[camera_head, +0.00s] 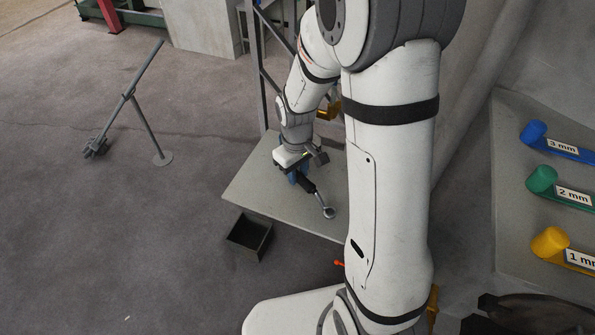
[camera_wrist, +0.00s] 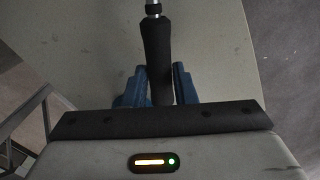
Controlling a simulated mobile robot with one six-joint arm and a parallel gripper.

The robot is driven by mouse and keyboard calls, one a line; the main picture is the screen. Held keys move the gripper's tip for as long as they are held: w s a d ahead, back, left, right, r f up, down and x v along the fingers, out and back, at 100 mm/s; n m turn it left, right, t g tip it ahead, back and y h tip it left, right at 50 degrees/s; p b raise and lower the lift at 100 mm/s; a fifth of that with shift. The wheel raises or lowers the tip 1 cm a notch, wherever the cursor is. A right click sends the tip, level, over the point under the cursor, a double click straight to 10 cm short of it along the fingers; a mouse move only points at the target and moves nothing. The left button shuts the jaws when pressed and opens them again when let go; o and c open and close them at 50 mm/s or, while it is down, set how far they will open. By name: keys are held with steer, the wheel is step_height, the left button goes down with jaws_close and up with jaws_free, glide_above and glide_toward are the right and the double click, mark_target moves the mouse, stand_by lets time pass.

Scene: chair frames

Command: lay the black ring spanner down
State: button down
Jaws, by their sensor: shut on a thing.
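The black ring spanner (camera_head: 321,202) has a black grip and a bright metal ring end. In the head view it points to the lower right from my gripper (camera_head: 299,176), over the grey table (camera_head: 255,188). The spanner's black handle (camera_wrist: 157,50) also shows in the wrist view, running up from between the blue fingers of my gripper (camera_wrist: 160,85). My gripper is shut on the handle. In the wrist view the ring end is out of the picture at the top. I cannot tell whether the spanner touches the table top.
A dark open box (camera_head: 249,236) is on the floor by the table's front left edge. Blue, green (camera_head: 560,187) and yellow labelled tools lie on another surface at the right. A grey metal stand (camera_head: 140,108) is on the floor at the left. The table's left part is bare.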

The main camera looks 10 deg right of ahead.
steer(key=shift+f, duration=0.2)
stand_by(0.5)
steer(key=c, duration=0.8)
jaws_free()
steer(key=shift+o, duration=0.2)
steer(key=shift+r, duration=0.25)
steer(key=shift+r+p, duration=1)
steer(key=shift+r, duration=0.3)
step_height(320, 180, up, 6)
steer(key=p, duration=0.4)
